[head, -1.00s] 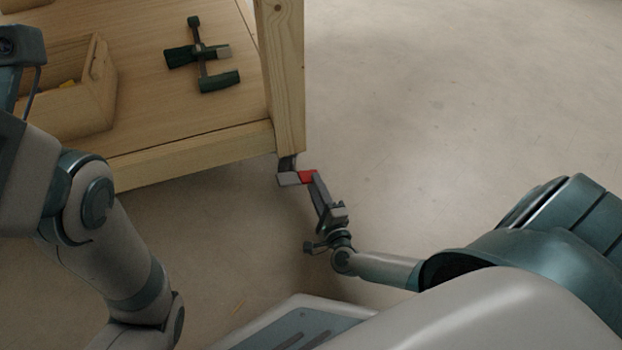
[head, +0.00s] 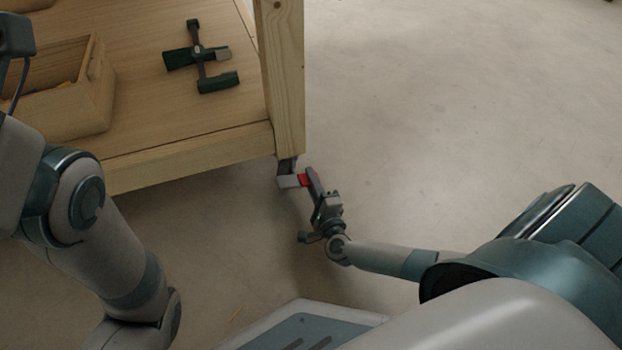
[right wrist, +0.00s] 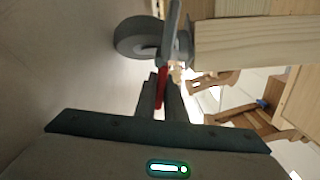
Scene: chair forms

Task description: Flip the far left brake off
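The red brake lever (head: 304,180) shows low at the foot of the wooden leg, beside a pale grey plate (head: 289,181). In the right wrist view the red lever (right wrist: 162,88) lies between the two dark fingers of my right gripper (right wrist: 163,92). My left gripper is outside the picture.
The wooden frame's leg (head: 280,80) and shelf edge (head: 190,160) stand just above the caster. On the shelf are a dark green clamp (head: 201,57) and a wooden box (head: 75,100). The floor (head: 460,120) to the right is clear.

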